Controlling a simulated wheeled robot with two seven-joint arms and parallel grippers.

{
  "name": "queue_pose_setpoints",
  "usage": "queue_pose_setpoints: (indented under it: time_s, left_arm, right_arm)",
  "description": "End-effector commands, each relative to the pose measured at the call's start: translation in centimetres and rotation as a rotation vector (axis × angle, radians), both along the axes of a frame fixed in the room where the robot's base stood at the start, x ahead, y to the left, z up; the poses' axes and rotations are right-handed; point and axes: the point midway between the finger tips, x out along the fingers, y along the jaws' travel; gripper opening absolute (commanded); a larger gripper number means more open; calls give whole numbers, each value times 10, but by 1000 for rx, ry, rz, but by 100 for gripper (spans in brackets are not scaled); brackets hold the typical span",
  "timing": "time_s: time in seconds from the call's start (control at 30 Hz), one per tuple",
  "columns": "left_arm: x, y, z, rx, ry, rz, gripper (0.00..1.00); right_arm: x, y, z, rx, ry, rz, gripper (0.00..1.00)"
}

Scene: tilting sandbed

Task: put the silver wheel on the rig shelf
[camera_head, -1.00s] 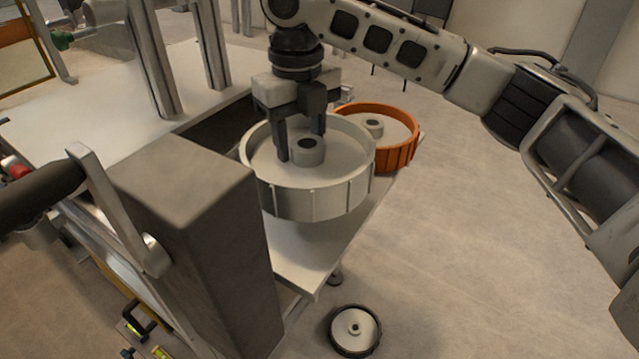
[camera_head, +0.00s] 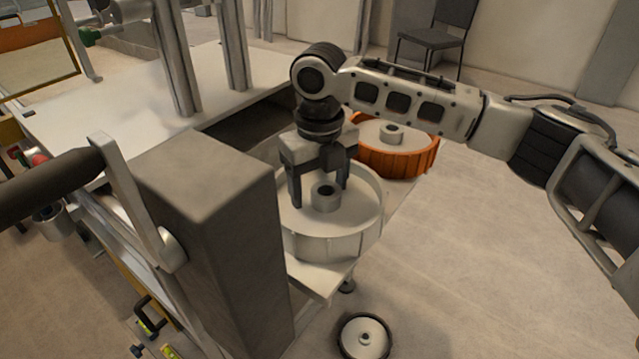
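The silver wheel (camera_head: 332,245), a broad pale drum with a raised hub (camera_head: 325,197), lies flat on the pale rig shelf (camera_head: 316,281). My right gripper (camera_head: 320,197) is above it, pointing down, with its dark fingers on either side of the hub. A gap shows between the left finger and the hub, so the gripper looks open. The gripper body hides part of the wheel's far rim. My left gripper is not in view.
An orange wheel (camera_head: 405,163) lies behind the silver wheel. A grey post (camera_head: 215,215) and a dark crank handle (camera_head: 45,188) stand at the left. A small dark-rimmed wheel (camera_head: 365,338) is low at the front. The floor on the right is clear.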

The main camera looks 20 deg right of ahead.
Motion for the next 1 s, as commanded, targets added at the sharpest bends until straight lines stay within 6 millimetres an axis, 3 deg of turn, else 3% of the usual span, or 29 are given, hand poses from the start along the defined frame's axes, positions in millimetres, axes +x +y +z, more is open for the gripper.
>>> queue_pose_setpoints:
  time_s: [0.37, 0.8, 1.0]
  left_arm:
    - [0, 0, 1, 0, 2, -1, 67]
    - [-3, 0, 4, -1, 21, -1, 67]
    - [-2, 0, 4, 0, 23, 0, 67]
  right_arm:
    - [0, 0, 11, 1, -2, 0, 67]
    - [1, 1, 98, 1, -2, 0, 67]
    - [1, 0, 118, 0, -1, 0, 67]
